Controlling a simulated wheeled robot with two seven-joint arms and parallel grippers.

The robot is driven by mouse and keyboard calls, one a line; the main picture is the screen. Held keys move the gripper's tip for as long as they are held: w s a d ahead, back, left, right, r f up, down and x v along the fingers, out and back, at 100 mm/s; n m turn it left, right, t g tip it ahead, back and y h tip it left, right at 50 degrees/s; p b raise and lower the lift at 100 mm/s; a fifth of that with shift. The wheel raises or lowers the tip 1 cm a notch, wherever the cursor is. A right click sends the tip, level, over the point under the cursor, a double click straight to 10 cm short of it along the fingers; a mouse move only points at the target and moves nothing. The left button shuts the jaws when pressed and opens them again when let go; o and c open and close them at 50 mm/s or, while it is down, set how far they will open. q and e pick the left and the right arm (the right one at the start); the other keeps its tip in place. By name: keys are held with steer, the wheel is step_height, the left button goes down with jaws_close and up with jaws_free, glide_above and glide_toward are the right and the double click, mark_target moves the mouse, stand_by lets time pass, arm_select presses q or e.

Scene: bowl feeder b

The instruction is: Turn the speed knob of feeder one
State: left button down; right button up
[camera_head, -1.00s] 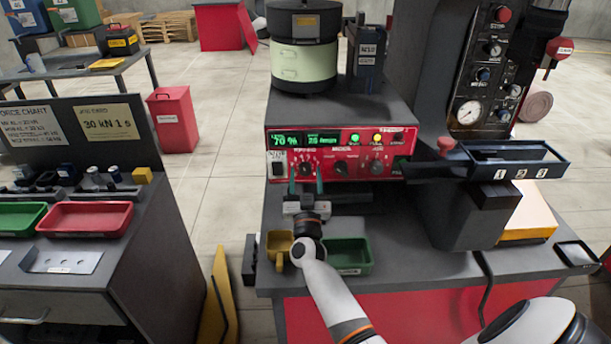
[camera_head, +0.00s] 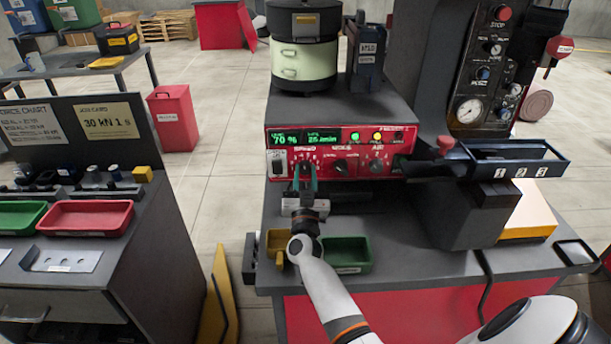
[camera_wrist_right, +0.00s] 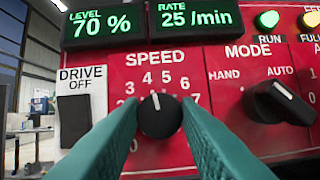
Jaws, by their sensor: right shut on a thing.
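The speed knob (camera_wrist_right: 161,115) is a round black knob with a white mark, under the word SPEED on the red control panel (camera_head: 350,139). In the right wrist view its mark points up, slightly left, between 4 and 5. My right gripper (camera_head: 304,172) reaches up to the panel from below; its teal fingers (camera_wrist_right: 160,120) are shut on the knob, one on each side. In the head view the fingers hide most of the knob. The displays (camera_wrist_right: 145,22) read 70 % and 25 /min. My left gripper is not in view.
The mode knob (camera_wrist_right: 279,103) sits right of the speed knob, and the drive switch (camera_wrist_right: 75,118) sits left.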

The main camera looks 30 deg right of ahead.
steer(key=shift+a+m+g+h, duration=0.1)
steer(key=shift+m+g+h, duration=0.55)
steer(key=shift+m, duration=1.1)
steer(key=shift+m+g+h, duration=0.55)
steer(key=shift+m+g, duration=0.1)
steer(key=shift+m, duration=1.1)
steer(key=o, duration=1)
steer(key=shift+c, duration=0.2)
